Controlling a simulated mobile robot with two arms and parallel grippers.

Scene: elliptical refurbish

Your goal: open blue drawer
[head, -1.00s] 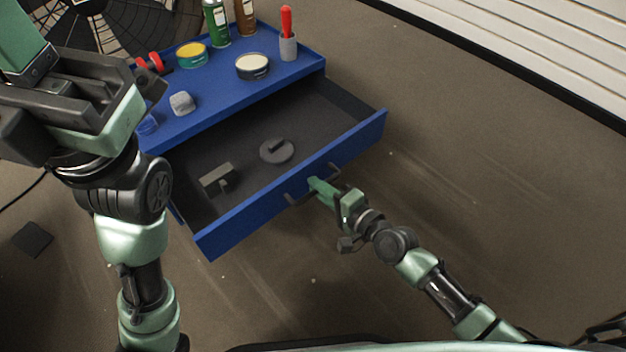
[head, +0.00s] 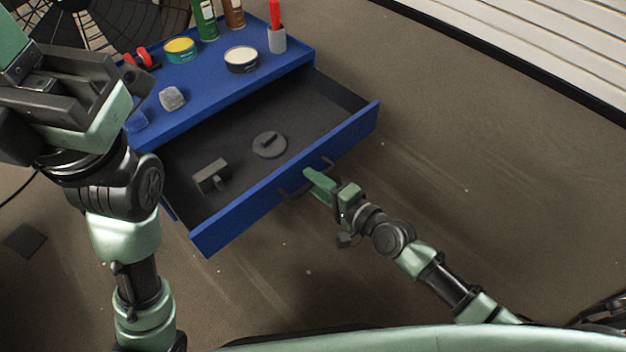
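The blue drawer (head: 290,192) is pulled well out of the blue cabinet (head: 228,90), and its dark inside shows. Its dark bar handle (head: 289,194) is on the front panel. My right gripper (head: 310,177) is at the middle of this handle, with its green fingers over part of the bar. Whether the fingers grip the bar or only overlap it in the view cannot be told. My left gripper (head: 85,100) is raised at the left, close to the camera and clear of the drawer. Its finger opening is not clear.
A grey round part (head: 268,146) and a grey block (head: 210,175) lie in the drawer. A fan (head: 110,20) is behind. Floor to the right is clear.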

